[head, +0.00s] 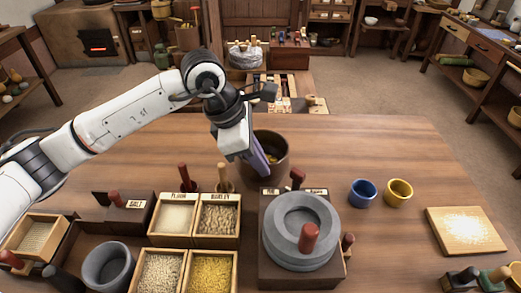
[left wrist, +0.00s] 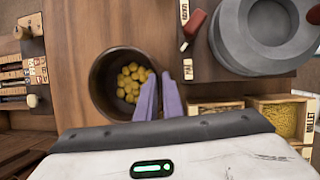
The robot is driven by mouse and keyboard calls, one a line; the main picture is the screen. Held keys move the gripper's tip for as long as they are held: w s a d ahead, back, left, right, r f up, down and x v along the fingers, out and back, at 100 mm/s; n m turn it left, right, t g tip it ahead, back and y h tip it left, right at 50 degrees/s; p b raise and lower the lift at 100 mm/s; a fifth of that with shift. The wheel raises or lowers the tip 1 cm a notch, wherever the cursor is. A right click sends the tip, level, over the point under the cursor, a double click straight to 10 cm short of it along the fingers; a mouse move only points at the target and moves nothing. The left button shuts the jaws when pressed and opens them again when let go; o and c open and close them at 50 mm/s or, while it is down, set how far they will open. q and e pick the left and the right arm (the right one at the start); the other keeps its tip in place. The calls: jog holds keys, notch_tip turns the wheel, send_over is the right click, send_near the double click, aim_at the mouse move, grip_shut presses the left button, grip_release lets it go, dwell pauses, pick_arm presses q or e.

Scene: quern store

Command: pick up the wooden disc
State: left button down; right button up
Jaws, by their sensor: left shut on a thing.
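The dark brown round pot (head: 281,168) stands on the table behind the quern, with several small round yellow pieces (left wrist: 130,78) at its bottom. In the left wrist view, the pot (left wrist: 98,100) lies just ahead of my fingers. I cannot make out a separate wooden disc; the yellow pieces are too small to identify. My right gripper is not in view.
The grey stone quern (head: 300,225) stands close in front of the pot. Blue (head: 363,193) and yellow (head: 398,193) cups and a square board (head: 468,231) are to the right. Labelled grain boxes (head: 195,215) fill the front left. The table's right back is clear.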

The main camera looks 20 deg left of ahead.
pick_arm(q)
jog(key=shift+w, duration=0.1)
jog(key=shift+f, duration=0.15)
jog(key=c, duration=1.9)
grip_release()
jog(key=shift+f, duration=0.1)
